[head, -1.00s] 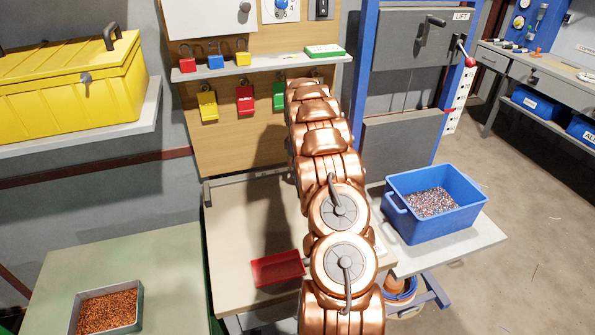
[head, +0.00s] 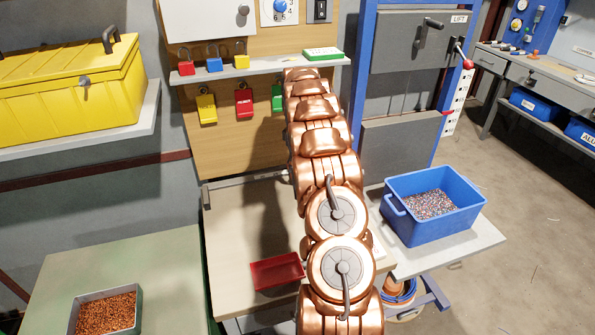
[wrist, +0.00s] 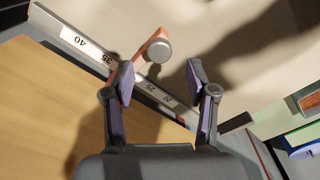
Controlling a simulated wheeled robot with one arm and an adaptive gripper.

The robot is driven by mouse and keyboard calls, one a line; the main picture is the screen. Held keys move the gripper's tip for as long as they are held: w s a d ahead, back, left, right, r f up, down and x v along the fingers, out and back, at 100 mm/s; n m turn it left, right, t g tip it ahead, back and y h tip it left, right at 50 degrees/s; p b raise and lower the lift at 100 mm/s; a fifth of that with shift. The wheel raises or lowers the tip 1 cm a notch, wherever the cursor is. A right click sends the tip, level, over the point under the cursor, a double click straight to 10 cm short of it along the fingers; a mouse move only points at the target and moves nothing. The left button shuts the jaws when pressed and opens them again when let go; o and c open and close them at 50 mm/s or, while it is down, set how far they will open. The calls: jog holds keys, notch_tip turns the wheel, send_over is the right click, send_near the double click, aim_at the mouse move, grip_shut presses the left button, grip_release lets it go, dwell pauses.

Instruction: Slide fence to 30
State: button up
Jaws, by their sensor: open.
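In the wrist view, the fence is an orange-red bracket (wrist: 145,41) with a round grey knob (wrist: 159,50). It stands at the white scale strip (wrist: 76,40), between the marks 35 and 25; the 30 mark itself is not visible. The marks 40, 35, 25 and 20 show. My gripper (wrist: 160,68) is open, with its two fingers apart over the strip. In the head view, my arm hides the gripper and the fence.
A red tray (head: 277,271) lies on the bench (head: 230,240) left of my arm. A blue bin (head: 400,224) of granules stands on the right. A metal box of copper granules (head: 139,300) is at lower left.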

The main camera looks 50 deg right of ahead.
notch_tip(320, 180, up, 8)
jog(key=shift+f, duration=0.2)
dwell(0.6)
jog(key=s+a+r+m, duration=0.1)
jog(key=s+a+r, duration=0.2)
jog(key=a, duration=0.6)
jog(key=s+a+r+g, duration=0.1)
jog(key=s+a+r, duration=0.3)
jog(key=a, duration=0.6)
jog(key=s+a+r+m, duration=0.1)
jog(key=s+a+r, duration=0.2)
jog(key=a, duration=0.6)
jog(key=s+a+f, duration=0.1)
jog(key=s+a, duration=0.4)
jog(key=s, duration=0.3)
jog(key=s+a+f+m, duration=0.1)
jog(key=s+a+f, duration=0.1)
jog(key=s+a, duration=0.3)
jog(key=s+a+f, duration=0.1)
jog(key=s+a, duration=0.5)
jog(key=s, duration=0.7)
jog(key=shift+f+g, duration=0.3)
jog(key=shift+g, duration=0.1)
jog(key=shift+s+d+m, duration=0.1)
jog(key=shift+d+m, duration=0.05)
jog(key=shift+m, duration=0.15)
